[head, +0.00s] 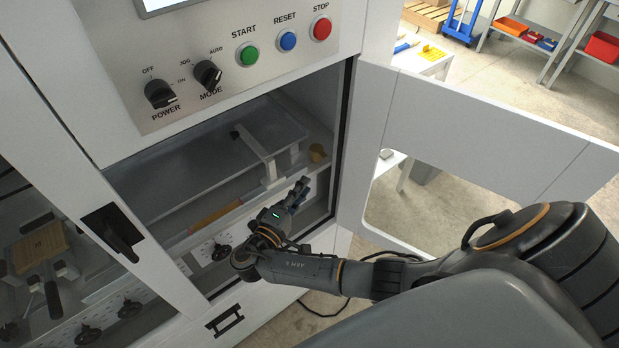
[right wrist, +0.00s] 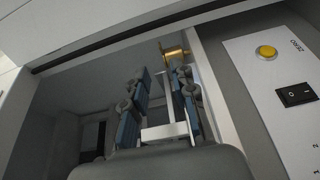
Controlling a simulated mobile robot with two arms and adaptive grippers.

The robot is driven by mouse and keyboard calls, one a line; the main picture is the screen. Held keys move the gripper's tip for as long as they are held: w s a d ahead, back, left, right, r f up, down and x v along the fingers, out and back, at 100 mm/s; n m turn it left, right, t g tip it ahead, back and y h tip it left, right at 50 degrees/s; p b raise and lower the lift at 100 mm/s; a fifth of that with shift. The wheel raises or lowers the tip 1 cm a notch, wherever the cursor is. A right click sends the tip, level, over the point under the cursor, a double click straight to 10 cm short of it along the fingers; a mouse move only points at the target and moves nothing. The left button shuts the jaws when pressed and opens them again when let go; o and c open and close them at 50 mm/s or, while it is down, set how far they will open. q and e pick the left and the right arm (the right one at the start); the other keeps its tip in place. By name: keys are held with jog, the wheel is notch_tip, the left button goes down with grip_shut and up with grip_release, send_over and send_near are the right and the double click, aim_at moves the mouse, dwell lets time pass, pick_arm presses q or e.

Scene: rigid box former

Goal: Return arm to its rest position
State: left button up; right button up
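In the head view the brass knob (head: 317,153) sits inside the bay. My left gripper is not in view.
An open door (head: 480,125) with a window stands right of the bay, beside my right arm. A closed door handle (head: 118,235) is at left. A control panel (head: 225,85) is above. Shelves with red bins (head: 603,46) stand far back.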

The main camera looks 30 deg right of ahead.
jog(key=shift+s+a, duration=0.15)
jog(key=shift+a, duration=0.15)
jog(key=s+d+f+n+g+y, duration=0.1)
jog(key=s+f+g+y, duration=0.2)
jog(key=f, duration=0.7)
jog(key=s+f+n+y, duration=0.1)
jog(key=s+f+y, duration=0.1)
jog(key=s+f, duration=0.5)
jog(key=s+d+f+n+g+y, duration=0.1)
jog(key=s+f+n+g+y, duration=0.15)
jog(key=f, duration=0.95)
jog(key=s+a+f+m+y, duration=0.1)
jog(key=s+f+m+y, duration=0.1)
jog(key=s+f, duration=0.3)
jog(key=s+a+f+m+g+y+b, duration=0.1)
jog(key=s+f, duration=0.4)
jog(key=s, duration=0.9)
jog(key=s+a+f+m+y, duration=0.3)
jog(key=s+f+m+y, duration=0.1)
jog(key=s, duration=0.5)
jog(key=shift+s+f+g+y, duration=0.25)
jog(key=shift+f+g+y, duration=0.1)
jog(key=shift+f+y, duration=0.4)
